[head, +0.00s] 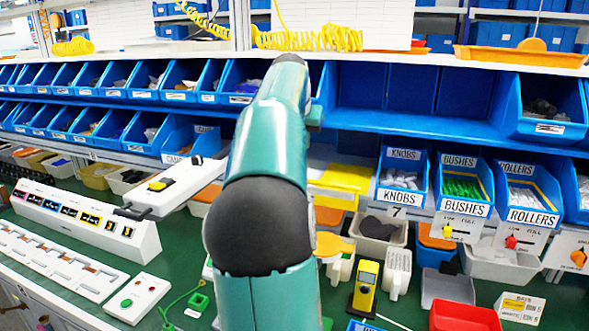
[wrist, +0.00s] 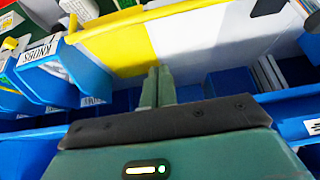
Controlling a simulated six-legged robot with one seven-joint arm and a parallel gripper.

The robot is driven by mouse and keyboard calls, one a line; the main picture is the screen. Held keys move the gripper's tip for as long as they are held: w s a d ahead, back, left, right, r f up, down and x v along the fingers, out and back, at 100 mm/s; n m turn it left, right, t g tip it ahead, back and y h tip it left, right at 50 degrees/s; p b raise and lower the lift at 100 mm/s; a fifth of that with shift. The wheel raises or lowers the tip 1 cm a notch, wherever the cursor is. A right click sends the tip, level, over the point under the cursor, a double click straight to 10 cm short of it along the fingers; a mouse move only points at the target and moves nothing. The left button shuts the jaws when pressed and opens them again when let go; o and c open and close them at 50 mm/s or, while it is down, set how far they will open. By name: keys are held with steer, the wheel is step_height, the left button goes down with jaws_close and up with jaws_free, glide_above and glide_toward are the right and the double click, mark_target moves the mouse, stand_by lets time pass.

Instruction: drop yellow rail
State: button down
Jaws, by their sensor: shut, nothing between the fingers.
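In the wrist view my gripper (wrist: 157,84) has its two green fingers together with nothing between them. The fingertips point toward the lower edge of a long yellow and white piece (wrist: 112,46), yellow on the left and white on the right. I cannot tell whether they touch it. In the head view a yellow piece (head: 347,178) shows just right of my arm, below the blue bins; part of it is hidden by the arm. I cannot tell for certain which of these is the yellow rail.
Blue bins for knobs (head: 403,180), bushes (head: 462,187) and rollers (head: 521,190) stand at right. An empty blue shelf section (head: 400,95) is above them. A white switch box (head: 85,220) and yellow multimeter (head: 365,287) are on the green bench.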

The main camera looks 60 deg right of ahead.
steer(key=shift+w+d, duration=0.15)
steer(key=shift+d, duration=0.05)
steer(key=shift+d, duration=0.1)
steer(key=shift+f, duration=0.1)
